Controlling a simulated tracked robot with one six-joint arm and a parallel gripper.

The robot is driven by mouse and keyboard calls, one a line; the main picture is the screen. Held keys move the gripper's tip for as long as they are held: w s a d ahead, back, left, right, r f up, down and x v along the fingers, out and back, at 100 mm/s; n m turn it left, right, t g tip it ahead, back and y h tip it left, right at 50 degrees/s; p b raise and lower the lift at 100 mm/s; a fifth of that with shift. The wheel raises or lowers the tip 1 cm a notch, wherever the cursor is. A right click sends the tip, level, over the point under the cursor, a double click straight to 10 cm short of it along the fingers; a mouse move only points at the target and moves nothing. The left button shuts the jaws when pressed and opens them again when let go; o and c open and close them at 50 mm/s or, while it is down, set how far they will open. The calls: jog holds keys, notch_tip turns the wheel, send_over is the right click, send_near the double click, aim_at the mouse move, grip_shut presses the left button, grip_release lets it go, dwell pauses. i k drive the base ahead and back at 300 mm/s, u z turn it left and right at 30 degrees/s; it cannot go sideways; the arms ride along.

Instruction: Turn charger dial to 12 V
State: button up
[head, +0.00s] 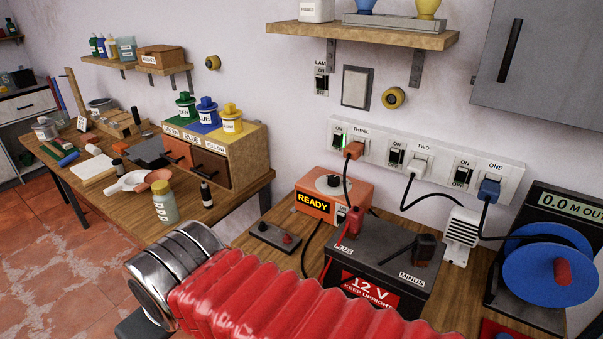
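The charger (318,208) is an orange box on the right bench, with a lit yellow READY display (312,203) on its front. Its round dial (333,181) is on the top face; its setting is too small to read. A small switch (342,214) sits right of the display. A black 12 V battery (385,258) with PLUS and MINUS labels stands right of the charger. A red clamp (353,219) is at the PLUS side and a dark one (424,247) at the MINUS side. My red-sleeved arm crosses the bottom foreground; my gripper's fingers do not show.
A wall socket strip (440,148) holds plugs; a green light glows at THREE. A cable reel (551,272) stands far right. A small box with a red knob (272,236) lies left of the charger. Tins and bottles stand on the left bench (225,209).

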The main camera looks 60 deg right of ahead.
aim_at(334, 180)
jog(key=u, duration=0.05)
jog(key=i, duration=1.2)
jog(key=z, duration=0.45)
